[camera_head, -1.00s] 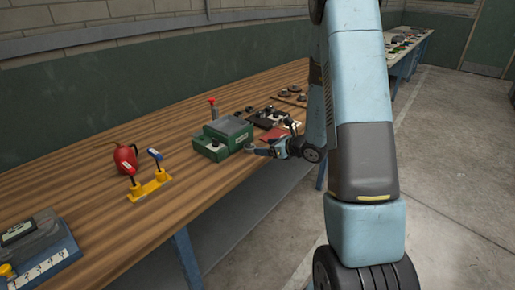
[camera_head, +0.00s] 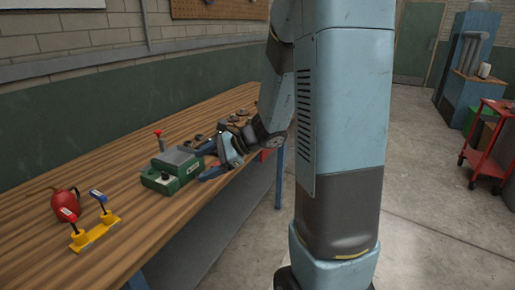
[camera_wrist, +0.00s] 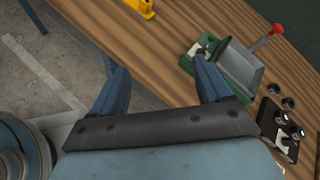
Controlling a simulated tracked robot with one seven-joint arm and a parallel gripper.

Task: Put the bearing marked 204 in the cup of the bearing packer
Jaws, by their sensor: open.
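A green machine with a grey sloped top and a red-knobbed lever stands on the wooden bench (camera_head: 172,170); it also shows in the wrist view (camera_wrist: 238,66). I take it for the bearing packer. A small round grey and dark part (camera_wrist: 204,44) sits at its near end; I cannot tell whether it is an empty cup or holds a bearing. My gripper (camera_head: 203,161) is just right of the machine. In the wrist view my gripper (camera_wrist: 161,80) is open, with nothing visible between its fingers; its right finger overlaps the machine's near end. No 204 marking is readable.
Dark rings (camera_wrist: 288,103) and a black block with round knobs (camera_wrist: 282,130) lie beyond the machine. A red can (camera_head: 66,201) and a yellow stand with red and blue handles (camera_head: 95,232) are at left. A red cart (camera_head: 490,140) stands on the open floor at right.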

